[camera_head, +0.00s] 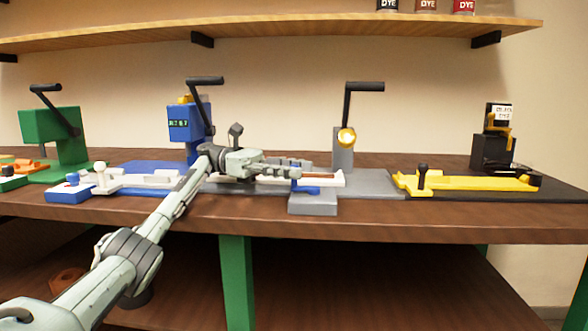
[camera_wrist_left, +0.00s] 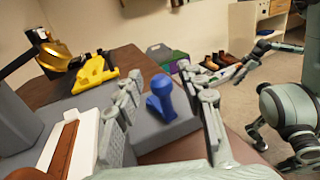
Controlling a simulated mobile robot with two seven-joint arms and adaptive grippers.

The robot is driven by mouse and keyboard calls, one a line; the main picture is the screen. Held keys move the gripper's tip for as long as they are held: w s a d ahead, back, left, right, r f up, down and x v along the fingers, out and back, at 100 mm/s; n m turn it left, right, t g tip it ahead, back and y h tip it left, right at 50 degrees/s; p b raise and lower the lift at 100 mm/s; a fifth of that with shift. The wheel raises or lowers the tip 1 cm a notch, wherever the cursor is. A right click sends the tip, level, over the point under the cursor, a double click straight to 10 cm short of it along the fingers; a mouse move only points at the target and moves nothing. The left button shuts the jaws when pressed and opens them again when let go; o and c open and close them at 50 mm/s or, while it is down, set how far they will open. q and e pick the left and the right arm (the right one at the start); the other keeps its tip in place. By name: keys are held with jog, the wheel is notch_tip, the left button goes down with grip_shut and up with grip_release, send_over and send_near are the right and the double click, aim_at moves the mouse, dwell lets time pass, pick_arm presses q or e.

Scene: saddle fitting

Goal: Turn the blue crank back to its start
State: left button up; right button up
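A blue machine (camera_head: 186,123) with a small display stands at the centre left in the head view. Its crank (camera_head: 206,80) has a black arm and a black handle pointing right, raised above the machine. My left gripper (camera_head: 299,171) is away from that crank, to its right and lower, over the grey station. In the left wrist view the gripper (camera_wrist_left: 165,105) is open, its fingers apart. A small blue knob (camera_wrist_left: 160,95) on a grey block shows between them; I cannot tell whether a finger touches it. What seems to be my right arm (camera_wrist_left: 268,47) shows small in the wrist view.
A grey post with a black crank (camera_head: 364,87) and brass disc stands behind my left gripper. A green machine (camera_head: 55,140) is at the left. A yellow fixture (camera_head: 470,184) lies to the right. A shelf (camera_head: 270,32) hangs above the bench.

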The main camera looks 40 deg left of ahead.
pick_arm(q)
jog(key=shift+r, duration=0.1)
notch_tip(320, 180, up, 10)
jog(key=shift+f, duration=0.1)
dwell(0.5)
jog(key=shift+c, duration=0.5)
